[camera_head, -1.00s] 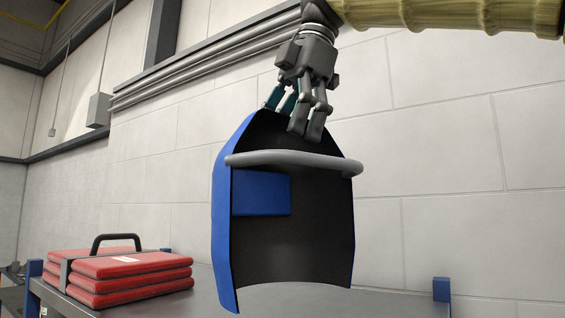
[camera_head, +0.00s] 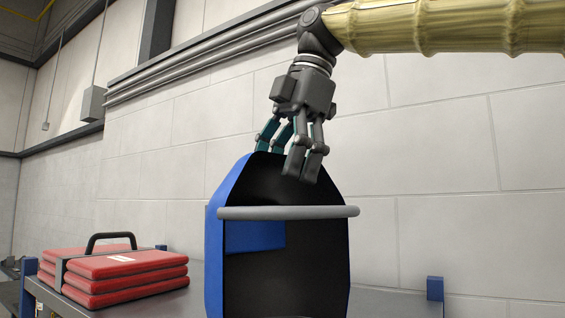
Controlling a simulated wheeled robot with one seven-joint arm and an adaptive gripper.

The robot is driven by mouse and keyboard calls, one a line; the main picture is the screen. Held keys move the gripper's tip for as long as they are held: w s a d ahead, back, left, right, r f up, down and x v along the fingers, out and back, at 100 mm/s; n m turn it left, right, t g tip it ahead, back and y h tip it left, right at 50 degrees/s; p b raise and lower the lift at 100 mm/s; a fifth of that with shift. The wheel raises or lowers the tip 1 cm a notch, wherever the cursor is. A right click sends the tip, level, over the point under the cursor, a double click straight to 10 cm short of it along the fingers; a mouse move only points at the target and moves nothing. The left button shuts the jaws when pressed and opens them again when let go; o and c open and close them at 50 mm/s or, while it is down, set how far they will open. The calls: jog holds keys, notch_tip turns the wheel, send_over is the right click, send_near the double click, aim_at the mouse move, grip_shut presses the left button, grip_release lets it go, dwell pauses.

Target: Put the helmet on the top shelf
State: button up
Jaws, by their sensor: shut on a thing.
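The helmet (camera_head: 320,245) is a blue welding-mask shell with a dark inside and a grey headband bar across it. It hangs upright below my gripper (camera_head: 285,160) in the middle of the head view, its open back side facing me. My gripper points down and is shut on the helmet's top edge. The helmet's lower edge runs out of the bottom of the picture. It is in front of the grey shelf top (camera_head: 385,303); I cannot tell whether it touches it.
A strapped stack of red pads (camera_head: 125,275) with a black handle sits on the shelf at the left. Blue shelf posts (camera_head: 435,289) stand at the right and left. A pale block wall with pipes (camera_head: 215,55) is behind.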

jog(key=o, duration=2)
jog(key=shift+w+f, duration=0.1)
jog(key=shift+d, duration=0.1)
jog(key=b+v, duration=0.1)
jog(key=v, duration=1.1)
jog(key=shift+b, duration=0.4)
